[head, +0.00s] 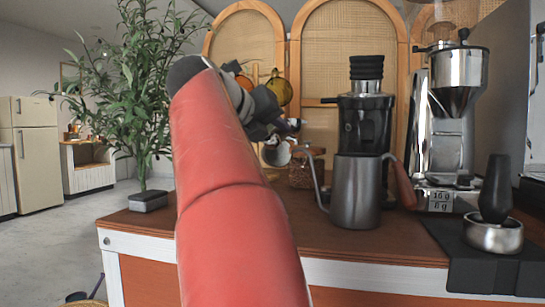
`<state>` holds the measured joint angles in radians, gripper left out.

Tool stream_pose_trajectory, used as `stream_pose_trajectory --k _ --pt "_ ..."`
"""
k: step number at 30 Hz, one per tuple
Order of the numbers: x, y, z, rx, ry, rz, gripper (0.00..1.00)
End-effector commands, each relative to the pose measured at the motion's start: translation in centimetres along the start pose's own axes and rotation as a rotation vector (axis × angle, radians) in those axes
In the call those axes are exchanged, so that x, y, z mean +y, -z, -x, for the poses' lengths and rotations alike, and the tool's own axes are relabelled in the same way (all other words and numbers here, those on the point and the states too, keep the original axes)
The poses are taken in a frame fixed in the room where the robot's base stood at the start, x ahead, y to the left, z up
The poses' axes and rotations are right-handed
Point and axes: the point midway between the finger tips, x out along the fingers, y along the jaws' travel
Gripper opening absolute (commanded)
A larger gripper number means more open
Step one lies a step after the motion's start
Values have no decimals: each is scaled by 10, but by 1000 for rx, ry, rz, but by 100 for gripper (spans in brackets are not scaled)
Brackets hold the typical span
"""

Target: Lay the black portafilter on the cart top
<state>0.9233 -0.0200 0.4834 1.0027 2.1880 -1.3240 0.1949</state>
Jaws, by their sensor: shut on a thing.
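My red-sleeved arm reaches forward over the cart top (340,248) from the front. My gripper (288,126) is at its far end, above the back part of the cart and left of the black grinder. It is shut on the black portafilter, which is mostly hidden by the wrist and small in view. A pale, shiny rounded piece (278,155) shows just below the gripper; I cannot tell whether it is part of the portafilter. I cannot see whether the held thing touches the cart.
A grey kettle (356,195) stands right of my arm, before a black grinder (363,122). A silver grinder (456,115) and scale (440,200) stand farther right. A black-handled tool (496,188) stands in a metal cup (493,236) on a black mat (470,260).

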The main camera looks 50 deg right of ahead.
Motion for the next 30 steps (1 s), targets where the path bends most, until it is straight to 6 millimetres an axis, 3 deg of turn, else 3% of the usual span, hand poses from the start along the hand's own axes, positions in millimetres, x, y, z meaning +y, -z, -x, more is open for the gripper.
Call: stream_pose_trajectory --k 6,22,23,27,30 --pt "16 23 -9 -4 2 0 0" --pt "20 28 -12 -3 1 0 0" --pt "21 29 -13 0 0 1 29" --pt "20 29 -12 0 0 1 47" --pt "20 28 -12 0 0 1 49"
